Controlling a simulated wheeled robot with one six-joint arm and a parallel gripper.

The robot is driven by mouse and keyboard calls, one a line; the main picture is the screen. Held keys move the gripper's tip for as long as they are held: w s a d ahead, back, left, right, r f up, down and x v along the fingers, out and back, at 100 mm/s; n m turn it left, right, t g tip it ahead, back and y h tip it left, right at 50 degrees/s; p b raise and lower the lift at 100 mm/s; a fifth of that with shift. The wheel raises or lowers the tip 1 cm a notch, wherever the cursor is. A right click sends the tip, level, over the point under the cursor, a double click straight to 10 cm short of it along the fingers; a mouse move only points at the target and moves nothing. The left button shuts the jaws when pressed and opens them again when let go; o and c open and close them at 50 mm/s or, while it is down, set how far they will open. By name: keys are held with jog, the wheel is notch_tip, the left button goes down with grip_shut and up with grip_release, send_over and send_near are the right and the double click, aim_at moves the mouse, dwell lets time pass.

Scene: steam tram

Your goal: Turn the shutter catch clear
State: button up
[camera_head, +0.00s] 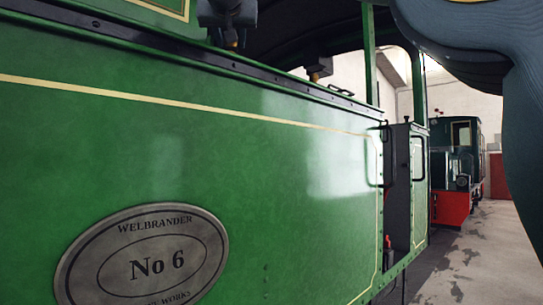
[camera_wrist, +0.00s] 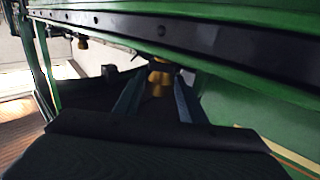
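I cannot make out the shutter catch for certain in either view. In the wrist view, the two fingers of my gripper (camera_wrist: 158,92) stand apart with a gap between them. A small brass-coloured fitting (camera_wrist: 158,77) shows in line with that gap, under a dark riveted rail (camera_wrist: 205,38). I cannot tell how far it is from the fingertips, and no contact is clear. In the head view, a dark fitting with a brass-coloured part (camera_head: 319,70) sits above the tram's top edge; I cannot tell whether it is the same one.
The green tram side (camera_head: 230,150) fills the head view's left, with an oval "No 6" plate (camera_head: 143,258). A dark locomotive with a red front (camera_head: 455,175) is behind. Floor (camera_head: 490,250) at right is clear.

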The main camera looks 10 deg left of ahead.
jog(key=shift+s+d+r+n+g+y+p, duration=0.15)
jog(key=shift+n+g+y+p, duration=0.1)
jog(key=shift+n+y+p, duration=0.5)
jog(key=shift+w+a+r+n+g+y+p, duration=0.1)
jog(key=shift+n+g+y+p, duration=0.2)
jog(key=shift+y+p, duration=0.7)
jog(key=shift+n+y+p, duration=0.25)
jog(key=shift+p, duration=0.2)
jog(key=shift+f+n+g+y+p, duration=0.1)
jog(key=shift+n+g+y+p, duration=0.25)
jog(key=shift+p, duration=0.35)
